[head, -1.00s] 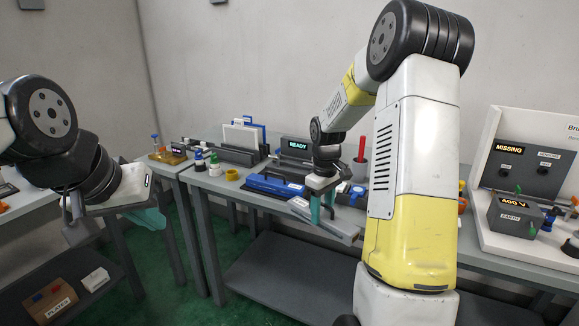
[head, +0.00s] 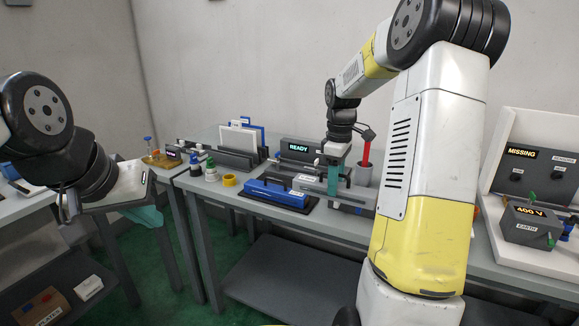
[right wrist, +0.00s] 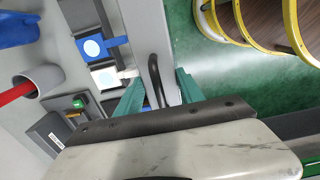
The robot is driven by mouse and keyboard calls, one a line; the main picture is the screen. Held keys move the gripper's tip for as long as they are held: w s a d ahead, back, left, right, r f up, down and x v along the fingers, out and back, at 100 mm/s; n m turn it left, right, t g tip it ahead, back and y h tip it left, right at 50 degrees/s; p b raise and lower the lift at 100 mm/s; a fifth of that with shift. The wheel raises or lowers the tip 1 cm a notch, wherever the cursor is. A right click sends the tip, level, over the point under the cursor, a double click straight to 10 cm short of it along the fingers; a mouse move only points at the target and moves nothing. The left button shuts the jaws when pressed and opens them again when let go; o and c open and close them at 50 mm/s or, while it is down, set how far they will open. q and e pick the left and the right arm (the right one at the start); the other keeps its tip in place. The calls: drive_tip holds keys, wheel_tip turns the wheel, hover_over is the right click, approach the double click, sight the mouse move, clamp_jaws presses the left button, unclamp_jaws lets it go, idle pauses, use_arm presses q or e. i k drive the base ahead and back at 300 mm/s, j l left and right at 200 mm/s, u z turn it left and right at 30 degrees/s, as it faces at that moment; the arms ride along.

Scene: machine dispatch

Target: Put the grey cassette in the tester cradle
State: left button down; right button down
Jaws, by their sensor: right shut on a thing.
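My right gripper (head: 335,180) points down over the middle bench, its teal fingers shut on the black handle of the grey cassette (head: 357,197). In the right wrist view the handle (right wrist: 155,80) sits between the two fingers, with the long pale body of the cassette running up the picture. The tester with its READY display (head: 298,147) stands just behind it to the left. The cradle is largely hidden by the cassette and gripper, so I cannot tell whether they touch. My left gripper (head: 68,207) hangs at the left, away from the bench; its fingers are unclear.
A blue cassette (head: 275,192) lies left of the grey one. A grey cup (head: 362,173) with a red rod stands behind the gripper. A panel reading MISSING (head: 523,153) is at the right.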

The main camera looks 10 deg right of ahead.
sight(309, 161)
drive_tip(key=i, duration=1.25)
